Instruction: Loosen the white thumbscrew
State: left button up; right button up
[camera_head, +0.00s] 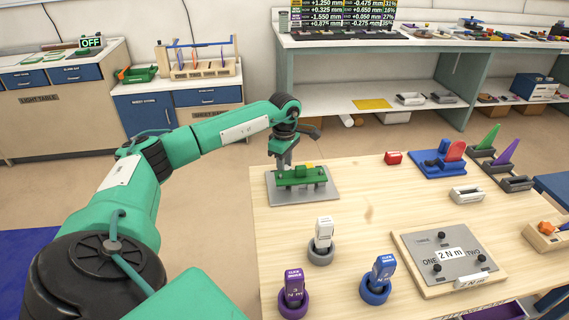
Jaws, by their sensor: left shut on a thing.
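A green fixture (301,176) with a small yellow piece (309,169) sits on a grey plate (318,196) at the table's back left. My left gripper (284,166) points down at the fixture's left end. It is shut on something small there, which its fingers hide. I cannot make out a white thumbscrew; it may be behind the fingers or too small to see. My right gripper is not in view.
White, purple and blue labelled tools stand in rings: white (324,232), purple (294,286), blue (381,272). A "2 N m" board (410,245) lies at the right. The table's middle is clear.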

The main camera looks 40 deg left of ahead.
pick_arm(q)
jog(key=o, duration=1)
jog(key=shift+f, duration=0.1)
